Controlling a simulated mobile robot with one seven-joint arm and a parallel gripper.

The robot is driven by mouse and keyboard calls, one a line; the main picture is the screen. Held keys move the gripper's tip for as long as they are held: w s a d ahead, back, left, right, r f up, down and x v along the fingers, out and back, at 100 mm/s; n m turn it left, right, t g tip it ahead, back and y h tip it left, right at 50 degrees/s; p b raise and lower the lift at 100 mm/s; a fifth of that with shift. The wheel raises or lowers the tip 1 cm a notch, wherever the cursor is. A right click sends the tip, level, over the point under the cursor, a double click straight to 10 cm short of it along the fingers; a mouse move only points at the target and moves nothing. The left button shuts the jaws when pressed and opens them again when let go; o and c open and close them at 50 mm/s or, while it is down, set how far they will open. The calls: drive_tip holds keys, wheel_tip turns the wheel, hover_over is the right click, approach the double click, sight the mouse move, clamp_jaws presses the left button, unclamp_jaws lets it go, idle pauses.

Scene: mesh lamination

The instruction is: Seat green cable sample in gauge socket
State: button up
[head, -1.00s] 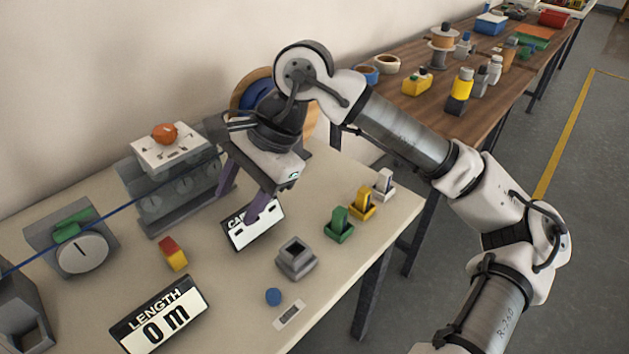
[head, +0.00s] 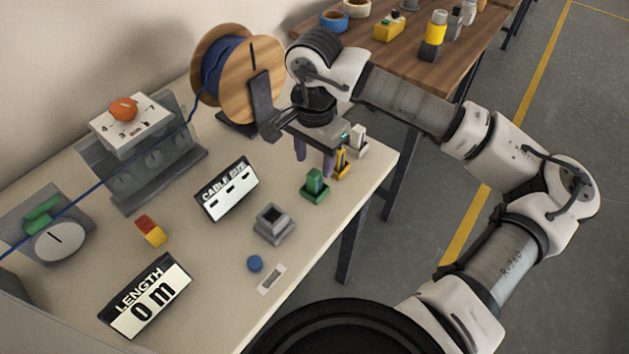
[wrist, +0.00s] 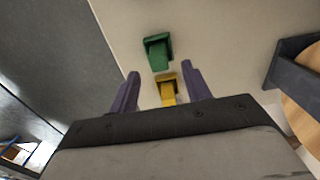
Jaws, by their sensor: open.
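The green cable sample (head: 315,182) stands upright in a green holder on the table, left of and in front of the yellow sample (head: 341,165). The grey gauge socket (head: 274,224), a square block with an opening, stands nearer the front, and its opening looks empty. My gripper (head: 315,160) is open and empty, pointing down above the table by the samples. In the wrist view, the purple fingers (wrist: 159,88) spread either side of the yellow sample (wrist: 167,88), with the green sample (wrist: 157,52) beyond them. I cannot tell the exact height of the fingers.
A white sample (head: 358,140) stands behind the yellow one. A wooden cable spool (head: 212,70) stands behind. The table's right edge is close.

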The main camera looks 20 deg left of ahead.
sight(315, 173)
wheel_tip(315, 173, down, 5)
drive_tip(key=shift+s+r+p, duration=0.1)
drive_tip(key=shift+s+p, duration=0.05)
drive_tip(key=shift+p, duration=0.8)
clamp_jaws()
